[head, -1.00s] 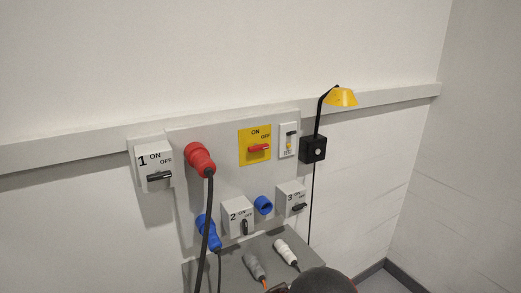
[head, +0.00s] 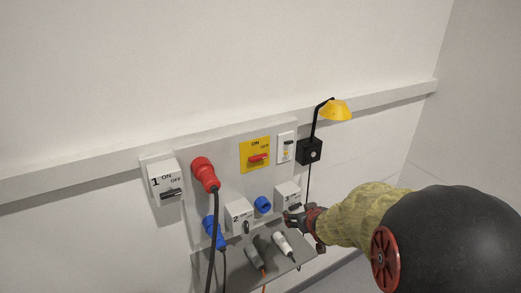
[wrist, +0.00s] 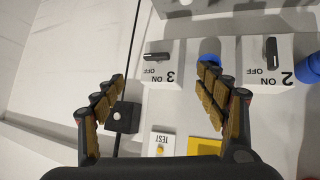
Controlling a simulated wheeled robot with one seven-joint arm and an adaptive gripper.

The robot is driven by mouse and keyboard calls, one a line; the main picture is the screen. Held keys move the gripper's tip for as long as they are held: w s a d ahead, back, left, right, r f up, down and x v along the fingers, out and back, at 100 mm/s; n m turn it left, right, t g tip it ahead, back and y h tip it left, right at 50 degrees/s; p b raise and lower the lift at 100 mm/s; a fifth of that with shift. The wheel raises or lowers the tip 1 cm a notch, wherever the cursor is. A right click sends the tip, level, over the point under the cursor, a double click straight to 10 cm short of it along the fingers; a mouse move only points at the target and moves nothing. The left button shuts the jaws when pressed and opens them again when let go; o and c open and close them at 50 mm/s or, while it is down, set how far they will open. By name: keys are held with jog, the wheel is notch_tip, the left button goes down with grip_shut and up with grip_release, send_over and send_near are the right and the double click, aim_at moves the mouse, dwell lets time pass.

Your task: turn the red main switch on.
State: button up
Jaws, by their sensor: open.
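The red main switch (head: 258,159) is a red handle on a yellow plate (head: 248,146) marked ON at the top and OFF at the right. Its handle lies level, towards the OFF side. My gripper (head: 300,217) is below and right of it in the head view, in front of the panel's lower right. In the wrist view my gripper (wrist: 162,76) is open with nothing between its fingers. There the yellow plate (wrist: 204,147) shows only in part at the bottom, and the red handle is hidden.
Switch box 3 (head: 284,191), switch box 2 (head: 236,209) and switch box 1 (head: 162,175) surround the plate. A red plug (head: 204,171) with a hanging cable is at its left. A TEST breaker (head: 286,147) and a yellow lamp (head: 335,110) are at its right. A grey shelf (head: 275,257) holds loose connectors.

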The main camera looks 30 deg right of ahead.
jog(key=w+a+r+n+t+y, duration=0.1)
jog(key=w+a+r+t, duration=0.1)
jog(key=w+r+t, duration=0.3)
jog(key=n+t+y, duration=0.2)
jog(key=t+y, duration=0.1)
send_near(259, 158)
jog(key=w, duration=0.5)
jog(key=w+p, duration=0.1)
jog(key=w, duration=0.3)
jog(key=shift+w+d+f, duration=0.15)
jog(key=shift+c, duration=1)
jog(key=c, duration=1)
jog(key=shift+o, duration=0.2)
